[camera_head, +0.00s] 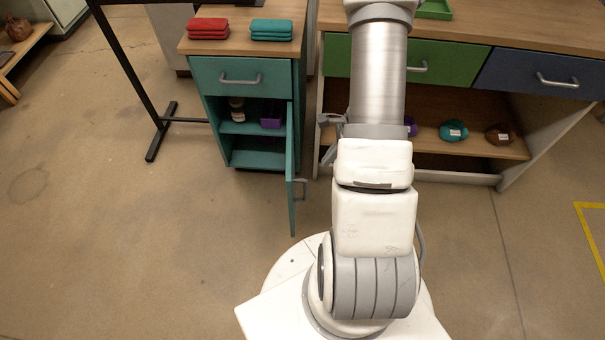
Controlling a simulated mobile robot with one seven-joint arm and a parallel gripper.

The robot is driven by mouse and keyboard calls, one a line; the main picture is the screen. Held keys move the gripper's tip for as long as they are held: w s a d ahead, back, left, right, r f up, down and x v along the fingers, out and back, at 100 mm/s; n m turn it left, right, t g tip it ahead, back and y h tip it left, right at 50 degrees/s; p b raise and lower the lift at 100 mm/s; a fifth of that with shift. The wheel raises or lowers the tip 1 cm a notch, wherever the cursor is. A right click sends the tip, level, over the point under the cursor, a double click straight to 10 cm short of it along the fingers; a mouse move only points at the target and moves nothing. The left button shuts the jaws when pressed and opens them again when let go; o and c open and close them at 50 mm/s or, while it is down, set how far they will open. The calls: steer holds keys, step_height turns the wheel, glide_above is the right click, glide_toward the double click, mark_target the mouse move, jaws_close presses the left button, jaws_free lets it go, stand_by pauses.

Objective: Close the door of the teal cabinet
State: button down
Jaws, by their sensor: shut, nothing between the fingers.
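The teal cabinet (203,110) stands at upper left, with a closed drawer (240,76) above an open compartment. Its teal door (291,185) is hinged on the right side and stands wide open, swung out toward me and seen nearly edge-on. A grey handle (300,189) sits on the door's right face. My gripper (326,140) seems to be the grey part left of my arm, right of the door and apart from it. It is shut and empty; my arm hides much of it.
Red cases (208,28) and teal cases (271,29) lie on the cabinet top. A jar (237,110) and a purple box (271,119) are inside. A workbench (515,28) with drawers stands right. A black metal stand (155,130) is left. The floor before the door is clear.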

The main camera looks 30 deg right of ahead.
steer(key=w+a+f+b, duration=0.3)
steer(key=a+f, duration=0.3)
steer(key=f, duration=0.3)
steer(key=shift+w+a+b, duration=0.35)
steer(key=shift+b, duration=0.25)
